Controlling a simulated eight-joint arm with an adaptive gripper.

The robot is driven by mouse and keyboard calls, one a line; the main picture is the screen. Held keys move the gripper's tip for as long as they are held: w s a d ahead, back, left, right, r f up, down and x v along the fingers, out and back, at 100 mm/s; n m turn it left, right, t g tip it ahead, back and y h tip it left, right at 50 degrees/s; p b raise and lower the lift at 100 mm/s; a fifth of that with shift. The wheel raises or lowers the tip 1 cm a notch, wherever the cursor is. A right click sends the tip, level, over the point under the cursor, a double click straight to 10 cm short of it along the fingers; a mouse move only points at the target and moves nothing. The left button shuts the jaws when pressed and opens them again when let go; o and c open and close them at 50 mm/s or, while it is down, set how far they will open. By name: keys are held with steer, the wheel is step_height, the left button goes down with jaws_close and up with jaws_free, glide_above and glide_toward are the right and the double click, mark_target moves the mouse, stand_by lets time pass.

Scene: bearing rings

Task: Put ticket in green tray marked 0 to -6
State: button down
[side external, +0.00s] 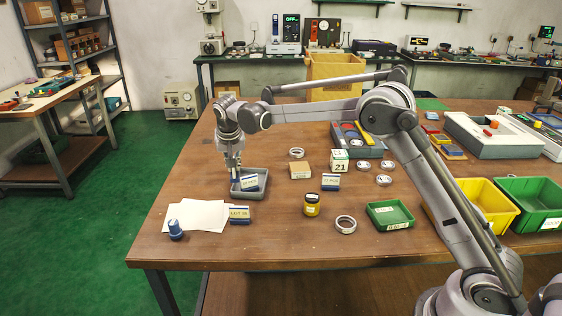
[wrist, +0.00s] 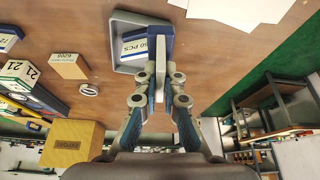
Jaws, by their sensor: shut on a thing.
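My gripper (side external: 236,172) points down over the small grey tray (side external: 262,190), shut on the ticket. Whether the ticket touches the tray cannot be told. The green tray (side external: 390,214), with a small label on its front, stands to the right; its label is too small to read surely.
Other blue-and-white cards stand at the front (side external: 239,215) and middle (side external: 330,182). White paper (side external: 195,216) lies at front left.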

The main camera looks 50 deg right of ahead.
steer(key=s+d+r+m+g+h, duration=0.1)
steer(key=s+d+r+m, duration=0.1)
steer(key=s+d, duration=1)
steer(key=s+d+r+m, duration=0.25)
steer(key=s+d, duration=0.65)
steer(key=d, duration=0.5)
steer(key=s+d+f+m+g, duration=0.1)
steer(key=s+m, duration=0.1)
steer(key=s, duration=0.8)
steer(key=s+d+f+m+g, duration=0.1)
steer(key=s+d+m, duration=0.1)
steer(key=s, duration=0.8)
steer(key=s+d+f+m, duration=0.1)
steer(key=s+f+m, duration=0.1)
steer(key=s, duration=0.7)
glide_toward(392, 213)
steer(key=shift+w+d+r+h, duration=0.1)
steer(key=shift+d+h, duration=0.3)
steer(key=shift+d, duration=0.15)
steer(key=shift+f, duration=2.05)
steer(key=shift+f, duration=0.15)
steer(key=c, duration=1.5)
jaws_free()
